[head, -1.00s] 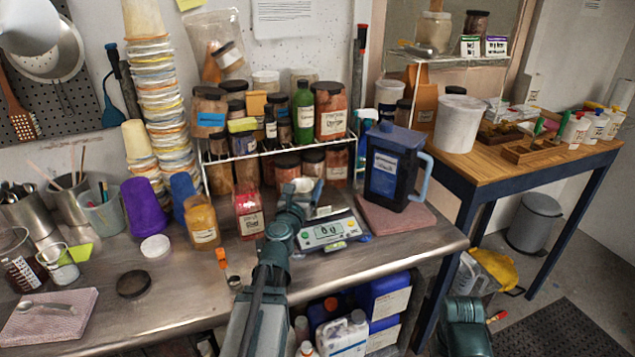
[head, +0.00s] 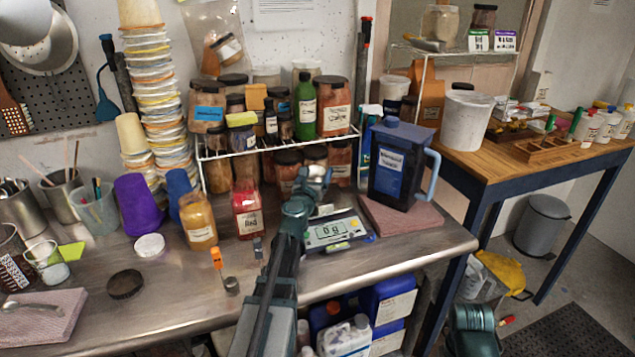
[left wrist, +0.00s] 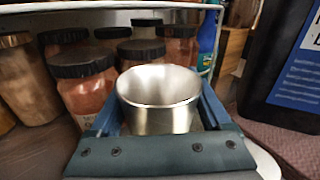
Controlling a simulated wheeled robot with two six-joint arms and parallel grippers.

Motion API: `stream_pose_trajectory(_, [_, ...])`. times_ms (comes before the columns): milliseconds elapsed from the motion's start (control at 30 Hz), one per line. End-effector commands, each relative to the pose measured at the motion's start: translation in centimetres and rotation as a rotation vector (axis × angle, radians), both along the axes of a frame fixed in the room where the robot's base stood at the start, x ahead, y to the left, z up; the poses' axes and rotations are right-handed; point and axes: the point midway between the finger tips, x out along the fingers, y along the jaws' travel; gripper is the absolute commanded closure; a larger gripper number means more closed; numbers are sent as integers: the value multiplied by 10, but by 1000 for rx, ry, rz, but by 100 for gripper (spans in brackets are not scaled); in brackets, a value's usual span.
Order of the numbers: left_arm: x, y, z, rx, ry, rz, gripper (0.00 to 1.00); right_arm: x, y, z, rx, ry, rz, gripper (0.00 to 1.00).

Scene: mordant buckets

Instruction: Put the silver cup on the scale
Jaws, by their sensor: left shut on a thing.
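The silver cup (left wrist: 158,98) is upright between the fingers of my left gripper (left wrist: 160,115) in the left wrist view. The gripper is shut on it. In the head view my left gripper (head: 315,180) is above the back part of the scale (head: 335,233), in front of the jar rack; the cup is hard to make out there. The scale has a lit display, and my arm hides part of its pan. A pale rounded edge shows below the gripper at the lower right of the wrist view; I cannot tell whether it is the pan.
A wire rack (head: 285,143) of jars stands close behind the gripper. A dark blue jug (head: 395,170) stands right of the scale on a pink cloth (head: 425,215). A red jar (head: 248,210) and a yellow jar (head: 199,222) stand to the left.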

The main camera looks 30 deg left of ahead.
Motion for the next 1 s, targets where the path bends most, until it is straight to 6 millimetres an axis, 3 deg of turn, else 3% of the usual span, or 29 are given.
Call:
stream_pose_trajectory(33, [-1, 0, -11, 0, 0, 1, 73, 0, 0, -11, 0, 0, 0, 50])
stream_pose_trajectory(467, [-1, 0, -14, 0, 0, 2, 73, 0, 0, -14, 0, 0, 0, 50])
stream_pose_trajectory(500, [-1, 0, -12, 0, 0, 2, 13, 0, 0, -12, 0, 0, 0, 50])
stream_pose_trajectory(567, [-1, 0, -12, 0, 0, 2, 2, 0, 0, -12, 0, 0, 0, 50])
stream_pose_trajectory(1000, [-3, -1, -8, 0, 0, 2, 0, 0, 0, -8, 0, 0, 0, 50])
